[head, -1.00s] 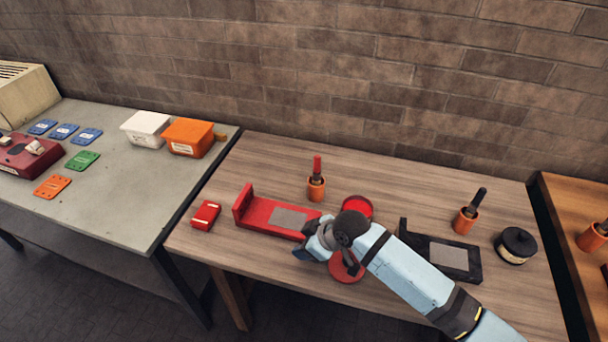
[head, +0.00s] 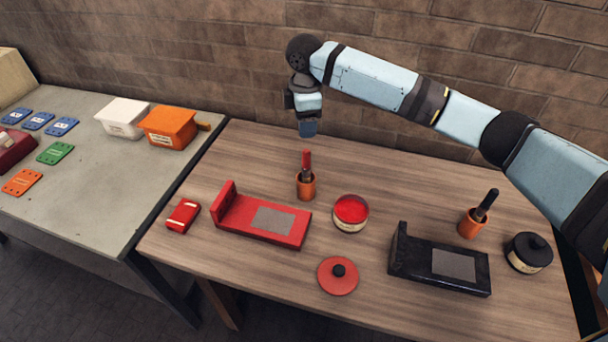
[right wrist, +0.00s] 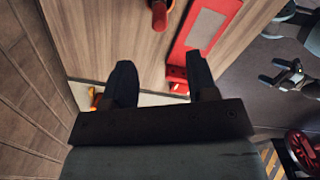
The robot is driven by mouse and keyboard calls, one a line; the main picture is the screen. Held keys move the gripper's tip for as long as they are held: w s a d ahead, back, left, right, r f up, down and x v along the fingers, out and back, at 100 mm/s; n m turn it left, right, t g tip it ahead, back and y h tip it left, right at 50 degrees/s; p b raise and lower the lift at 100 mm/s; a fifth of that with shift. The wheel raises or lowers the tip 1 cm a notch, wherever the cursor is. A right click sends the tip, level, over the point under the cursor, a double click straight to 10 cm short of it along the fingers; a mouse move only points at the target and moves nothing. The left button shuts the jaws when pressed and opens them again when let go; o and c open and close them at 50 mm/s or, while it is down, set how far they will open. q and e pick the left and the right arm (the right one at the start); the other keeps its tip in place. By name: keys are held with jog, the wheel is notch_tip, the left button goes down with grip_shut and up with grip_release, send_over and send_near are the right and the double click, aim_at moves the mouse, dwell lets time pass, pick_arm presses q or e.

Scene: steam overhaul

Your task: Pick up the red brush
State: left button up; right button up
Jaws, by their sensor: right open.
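The red brush (head: 307,161) stands upright, red end up, in an orange cup (head: 306,186) near the back of the wooden table. My right gripper (head: 307,127) hangs just above and behind the brush, apart from it, with its fingers pointing down. In the right wrist view its two dark fingers (right wrist: 162,82) are spread with nothing between them. A red-orange shape, seemingly the brush and cup (right wrist: 160,14), shows at the top edge there.
A red tin (head: 350,213) stands open right of the cup, its lid (head: 338,276) lying in front. A red tray-like block (head: 232,215) is front-left. A black block (head: 410,262), a second cup with a black brush (head: 472,222) and a black tin (head: 528,252) are to the right.

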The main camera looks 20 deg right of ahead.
aim_at(307, 151)
notch_tip(307, 151, down, 6)
jog(key=shift+f, duration=0.2)
jog(key=shift+d+f, duration=0.15)
jog(key=shift+f, duration=2.45)
grip_shut()
